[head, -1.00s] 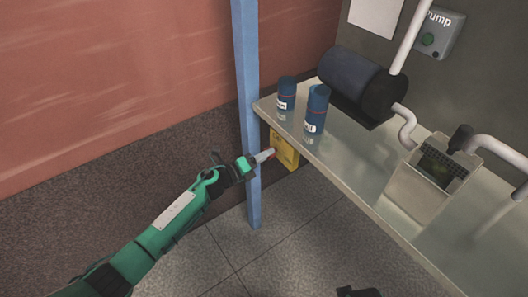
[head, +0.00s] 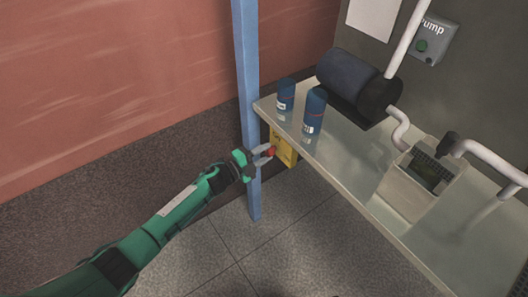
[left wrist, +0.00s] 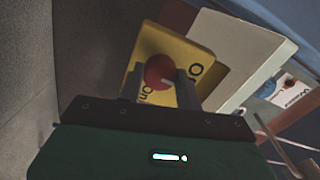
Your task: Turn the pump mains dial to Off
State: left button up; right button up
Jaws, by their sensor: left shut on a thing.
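The red pump mains dial (head: 271,152) sits on a yellow box (head: 289,154) at the bench's left end, below its top. In the left wrist view the round red dial (left wrist: 157,70) stands on the yellow plate (left wrist: 194,55), with "On" printed near the dial and a partly hidden "O…" label to the right. A pale mark on the dial seems to lie on the side towards "On". My left gripper (head: 268,154) is shut on the dial, one finger on each side, as the left wrist view (left wrist: 159,82) also shows. My right gripper is out of view.
A blue post (head: 246,100) stands close to my left gripper. Two blue canisters (head: 286,95) (head: 315,110) stand on the bench (head: 345,165). A dark cylinder, white pipes and a grey "Pump" box (head: 430,42) are further right. The floor in front is clear.

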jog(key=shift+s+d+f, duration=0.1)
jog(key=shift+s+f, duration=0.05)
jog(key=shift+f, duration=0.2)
pick_arm(q)
jog(key=o, duration=1)
jog(key=v, duration=1.3)
jog(key=shift+s+a, duration=0.25)
jog(key=shift+a, duration=0.1)
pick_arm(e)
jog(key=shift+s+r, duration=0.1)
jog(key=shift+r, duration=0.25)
